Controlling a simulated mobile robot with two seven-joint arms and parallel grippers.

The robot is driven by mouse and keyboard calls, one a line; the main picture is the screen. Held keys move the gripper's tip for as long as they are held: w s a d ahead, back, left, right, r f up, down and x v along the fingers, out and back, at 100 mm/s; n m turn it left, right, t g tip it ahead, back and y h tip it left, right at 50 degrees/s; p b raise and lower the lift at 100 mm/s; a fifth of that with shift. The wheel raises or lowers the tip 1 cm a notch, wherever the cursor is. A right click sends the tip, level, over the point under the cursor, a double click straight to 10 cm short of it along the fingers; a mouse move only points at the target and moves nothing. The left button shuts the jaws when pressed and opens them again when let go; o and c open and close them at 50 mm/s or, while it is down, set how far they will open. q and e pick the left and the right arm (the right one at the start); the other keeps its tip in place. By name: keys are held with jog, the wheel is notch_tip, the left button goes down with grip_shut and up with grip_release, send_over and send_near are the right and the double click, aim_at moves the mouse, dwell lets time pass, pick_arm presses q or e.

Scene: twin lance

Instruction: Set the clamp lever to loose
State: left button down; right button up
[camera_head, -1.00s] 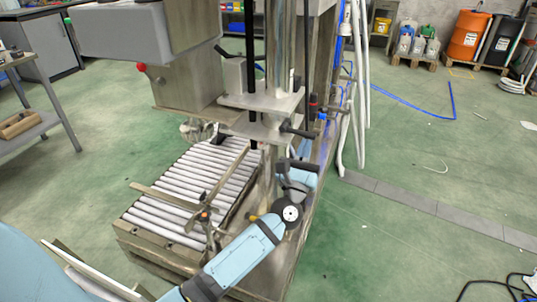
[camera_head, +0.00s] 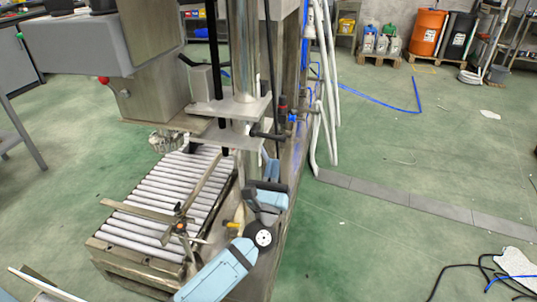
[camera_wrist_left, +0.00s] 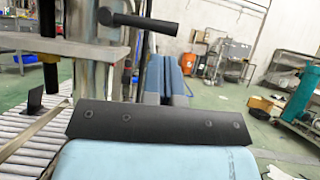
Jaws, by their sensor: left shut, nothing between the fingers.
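The clamp lever (camera_head: 268,133) is a short black rod with a rounded end. It sticks out to the right from the grey clamp plates (camera_head: 235,120) around the steel column. My left gripper (camera_head: 271,168) has blue fingers and a dark palm, and is just below the lever in the head view. In the left wrist view its blue fingers (camera_wrist_left: 168,78) are together and empty, below and right of the lever, with a visible gap. My right gripper is not in view.
A roller bed (camera_head: 160,195) with metal guide bars lies left of the column. A red-and-black fitting (camera_head: 283,108) and white hoses (camera_head: 325,90) are behind the lever. The green floor on the right is open, with a black cable (camera_head: 470,268) at lower right.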

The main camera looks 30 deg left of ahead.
pick_arm(q)
jog(key=shift+v, duration=1.6)
